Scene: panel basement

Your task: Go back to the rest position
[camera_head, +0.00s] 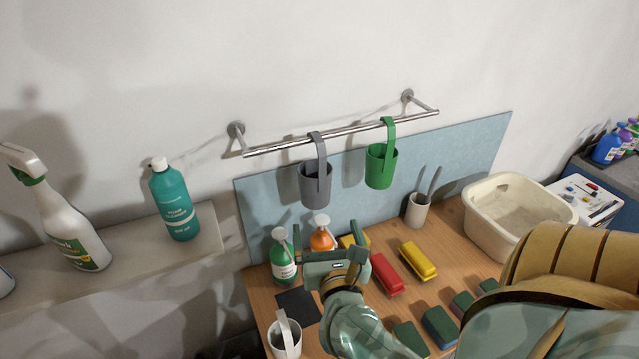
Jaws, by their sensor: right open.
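My right gripper (330,257) is at the lower middle of the head view, over the left part of the wooden counter (452,241). Its jaws are apart and I see nothing held between them. Its arm comes in from the lower right, where a large tan and green part of mine covers part of the counter. My left gripper is not in view.
A metal rail (345,133) carries a grey cup (315,186) and a green cup (381,166). Close by my gripper stand a green bottle (283,257), an orange bottle (321,236) and a red block (386,275). A cream basin (478,222) stands right.

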